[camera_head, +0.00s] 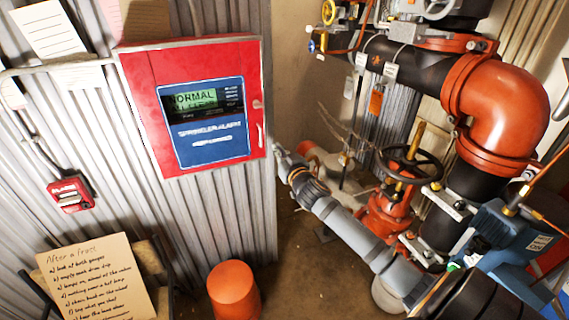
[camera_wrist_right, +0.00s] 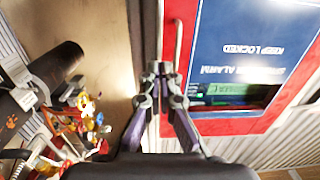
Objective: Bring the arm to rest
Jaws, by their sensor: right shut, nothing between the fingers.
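My right arm comes in from the lower right in the head view. Its gripper (camera_head: 279,152) is just right of the red sprinkler alarm panel (camera_head: 140,95), near its pale door handle (camera_head: 260,135). In the right wrist view the fingertips (camera_wrist_right: 160,68) meet with nothing between them. The handle (camera_wrist_right: 178,45) shows just right of the tips there. I cannot tell whether the gripper touches it. The panel's door looks closed, and its green display (camera_head: 190,101) reads NORMAL. My left gripper is not in view.
A red valve with a dark handwheel (camera_head: 408,168) and a large orange pipe elbow (camera_head: 500,105) stand at the right, behind my arm. An orange cylinder (camera_head: 234,290) stands below the panel. A handwritten note board (camera_head: 95,280) and a small red alarm box (camera_head: 70,194) are at the left.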

